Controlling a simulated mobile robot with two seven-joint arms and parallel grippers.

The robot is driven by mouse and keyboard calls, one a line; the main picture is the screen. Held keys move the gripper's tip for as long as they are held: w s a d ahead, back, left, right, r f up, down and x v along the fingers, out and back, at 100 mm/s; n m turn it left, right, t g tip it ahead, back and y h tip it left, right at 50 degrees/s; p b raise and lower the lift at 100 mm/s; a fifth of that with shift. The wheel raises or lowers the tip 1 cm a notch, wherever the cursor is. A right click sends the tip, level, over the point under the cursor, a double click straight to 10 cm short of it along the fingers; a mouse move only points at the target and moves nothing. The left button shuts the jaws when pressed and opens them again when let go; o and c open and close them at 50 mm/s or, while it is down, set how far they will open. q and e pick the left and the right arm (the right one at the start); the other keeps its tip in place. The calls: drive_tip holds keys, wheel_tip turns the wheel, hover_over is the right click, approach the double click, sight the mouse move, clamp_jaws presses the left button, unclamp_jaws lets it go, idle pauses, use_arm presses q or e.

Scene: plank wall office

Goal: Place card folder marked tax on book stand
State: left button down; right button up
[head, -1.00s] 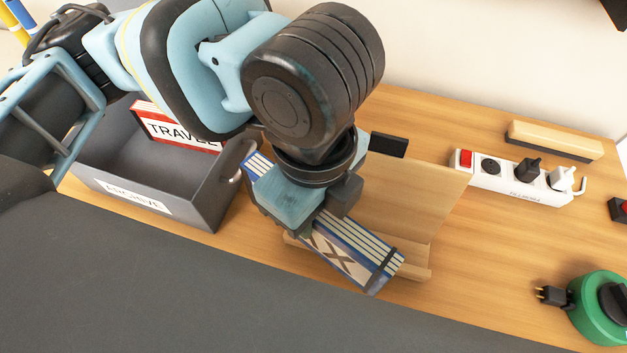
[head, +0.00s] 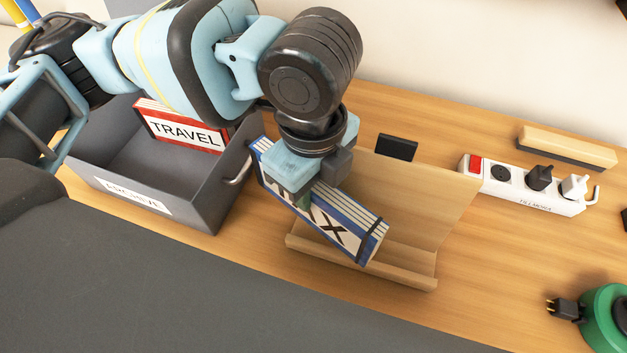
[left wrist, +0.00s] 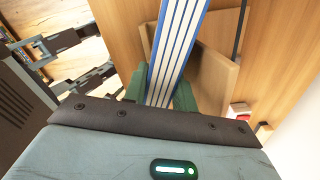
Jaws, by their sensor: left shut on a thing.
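The tax card folder (head: 344,231) is blue and white with a dark band near its right end. My left gripper (head: 305,190) is shut on it and holds it tilted, its right end lower, in front of the book stand. In the left wrist view the folder (left wrist: 178,50) runs up between the green fingertips (left wrist: 160,92). The wooden book stand (head: 425,215) stands on the desk behind and below the folder; its front ledge (head: 390,270) shows partly. I cannot tell whether folder and stand touch. My right gripper is not in view.
A grey archive box (head: 200,205) stands left of the stand and holds a red TRAVEL folder (head: 185,135). A white power strip (head: 525,187), a wooden-backed brush (head: 567,148) and a green round device (head: 605,315) are at the right.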

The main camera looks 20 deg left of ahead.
use_arm(q)
drive_tip(key=shift+f, duration=0.55)
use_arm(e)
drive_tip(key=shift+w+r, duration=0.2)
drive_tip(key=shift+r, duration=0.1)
use_arm(q)
drive_tip(key=c, duration=1.1)
unclamp_jaws()
drive_tip(key=shift+r, duration=0.1)
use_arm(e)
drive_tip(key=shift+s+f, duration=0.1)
use_arm(q)
drive_tip(key=shift+r, duration=0.2)
wheel_tip(320, 180, up, 12)
drive_tip(key=shift+f+p, duration=0.2)
drive_tip(key=shift+p, duration=0.85)
drive_tip(key=shift+r, duration=0.5)
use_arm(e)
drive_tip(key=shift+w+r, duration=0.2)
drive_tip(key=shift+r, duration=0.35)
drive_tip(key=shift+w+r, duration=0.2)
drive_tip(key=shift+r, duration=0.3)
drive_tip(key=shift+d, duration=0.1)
